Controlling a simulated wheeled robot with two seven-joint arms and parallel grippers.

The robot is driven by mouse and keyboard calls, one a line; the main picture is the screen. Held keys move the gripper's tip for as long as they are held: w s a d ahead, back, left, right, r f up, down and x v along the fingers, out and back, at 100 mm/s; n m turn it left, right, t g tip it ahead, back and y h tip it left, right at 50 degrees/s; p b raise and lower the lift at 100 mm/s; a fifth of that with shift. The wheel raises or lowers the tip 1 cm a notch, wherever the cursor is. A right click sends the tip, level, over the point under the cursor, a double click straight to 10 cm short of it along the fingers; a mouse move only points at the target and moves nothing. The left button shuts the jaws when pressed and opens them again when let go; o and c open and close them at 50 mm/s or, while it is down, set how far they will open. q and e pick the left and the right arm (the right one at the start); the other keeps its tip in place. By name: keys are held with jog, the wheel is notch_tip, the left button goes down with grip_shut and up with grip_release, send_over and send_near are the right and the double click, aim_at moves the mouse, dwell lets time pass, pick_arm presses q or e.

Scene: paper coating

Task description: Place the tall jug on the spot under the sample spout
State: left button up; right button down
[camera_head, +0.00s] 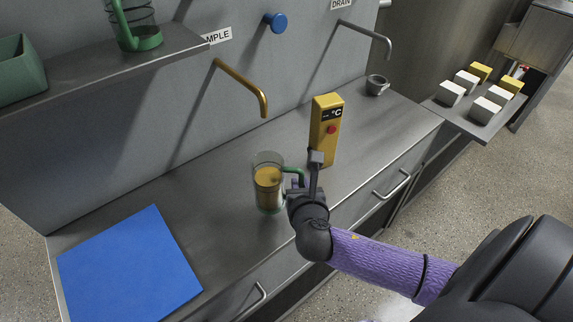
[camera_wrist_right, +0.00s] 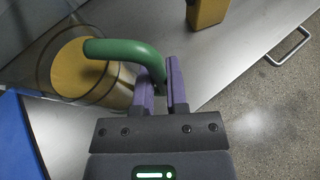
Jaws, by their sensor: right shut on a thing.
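The tall jug (camera_head: 268,185) is a clear cylinder with a green handle, part filled with a yellow-brown liquid. It stands upright at the counter's front part, or just above it; I cannot tell which. My right gripper (camera_head: 297,185) is shut on its green handle, which also shows in the right wrist view (camera_wrist_right: 125,50). The fingers (camera_wrist_right: 162,85) close around the lower end of the handle. The brass sample spout (camera_head: 263,108) comes out of the wall under the SAMPLE label, behind the jug. The spot under it is not clearly marked. My left gripper is not in view.
A yellow temperature device (camera_head: 326,125) stands right of the jug. A blue mat (camera_head: 130,262) lies at the left. A small metal cup (camera_head: 377,85) stands under the grey drain spout (camera_head: 385,45). A shelf (camera_head: 100,68) holds a green-framed container (camera_head: 137,30) at upper left.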

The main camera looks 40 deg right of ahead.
jog(key=b+x, duration=0.1)
jog(key=x, duration=0.2)
jog(key=b+x, duration=0.2)
jog(key=x, duration=0.2)
jog(key=b+x, duration=0.2)
jog(key=x, duration=0.2)
jog(key=shift+w+d+r, duration=0.15)
jog(key=shift+r, duration=0.15)
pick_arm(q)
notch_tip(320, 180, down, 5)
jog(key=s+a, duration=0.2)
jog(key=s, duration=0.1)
pick_arm(e)
jog(key=c, duration=1.1)
grip_release()
jog(key=o, duration=0.4)
jog(key=shift+o, duration=0.2)
jog(key=shift+r, duration=0.2)
jog(key=p+v, duration=0.5)
jog(key=v, duration=0.6)
jog(key=shift+s+a+r+p, duration=0.1)
jog(key=shift+s+a+p, duration=0.2)
jog(key=shift+s, duration=0.2)
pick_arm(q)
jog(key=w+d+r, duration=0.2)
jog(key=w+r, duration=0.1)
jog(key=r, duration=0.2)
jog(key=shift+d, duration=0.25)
